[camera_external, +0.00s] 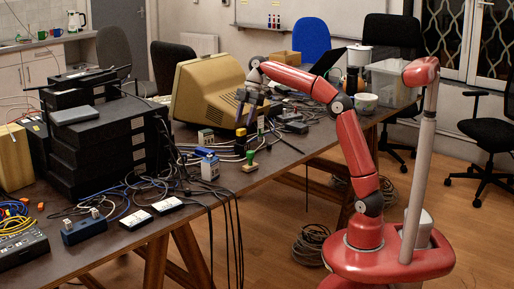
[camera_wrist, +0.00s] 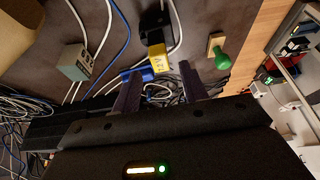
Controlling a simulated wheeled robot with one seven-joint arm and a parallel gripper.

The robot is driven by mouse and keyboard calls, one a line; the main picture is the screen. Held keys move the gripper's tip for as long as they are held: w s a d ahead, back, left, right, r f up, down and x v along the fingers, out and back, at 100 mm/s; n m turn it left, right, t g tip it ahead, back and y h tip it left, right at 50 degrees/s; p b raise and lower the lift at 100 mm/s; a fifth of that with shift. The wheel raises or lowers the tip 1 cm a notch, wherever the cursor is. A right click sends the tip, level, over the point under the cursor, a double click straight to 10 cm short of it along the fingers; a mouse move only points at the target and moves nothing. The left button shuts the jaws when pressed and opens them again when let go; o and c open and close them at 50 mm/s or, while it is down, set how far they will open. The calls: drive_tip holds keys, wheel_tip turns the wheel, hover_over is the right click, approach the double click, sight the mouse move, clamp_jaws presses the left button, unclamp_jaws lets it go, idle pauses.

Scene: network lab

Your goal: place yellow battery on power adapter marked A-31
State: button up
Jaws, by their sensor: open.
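My gripper (camera_external: 249,110) is open above the table, in front of the beige monitor. In the wrist view my gripper (camera_wrist: 158,84) has its two dark fingers apart, with a small yellow block (camera_wrist: 158,64) just beyond and between the tips. The block has dark marks that I cannot read for certain. It adjoins a black block (camera_wrist: 154,28), and a blue part lies beside it. A small yellow patch (camera_external: 240,132) shows below my gripper in the external view. Two black-and-white adapters (camera_external: 136,219) (camera_external: 167,205) lie near the table's front edge; their markings are too small to read.
Cables cross the surface. A beige monitor (camera_external: 203,88) stands behind my gripper, and stacked black devices (camera_external: 105,145) stand at the left.

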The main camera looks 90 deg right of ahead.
drive_tip(key=v, duration=0.6)
drive_tip(key=shift+r, duration=0.4)
drive_tip(key=s+a+f+m+h, duration=0.1)
drive_tip(key=s+a+f+m, duration=0.1)
drive_tip(key=a, duration=0.7)
drive_tip(key=s+a+f+m+h, duration=0.1)
drive_tip(key=s+a+f+h, duration=0.1)
drive_tip(key=a, duration=0.6)
drive_tip(key=s+a+f+m+t, duration=0.1)
drive_tip(key=s+a+f+m, duration=0.2)
drive_tip(key=s+f, duration=0.6)
drive_tip(key=s+a+f+m+t, duration=0.1)
drive_tip(key=s+a+f+m, duration=0.2)
drive_tip(key=s+f, duration=0.6)
drive_tip(key=shift+s+a+f, duration=0.2)
drive_tip(key=shift+a+f, duration=0.05)
drive_tip(key=shift+f, duration=0.45)
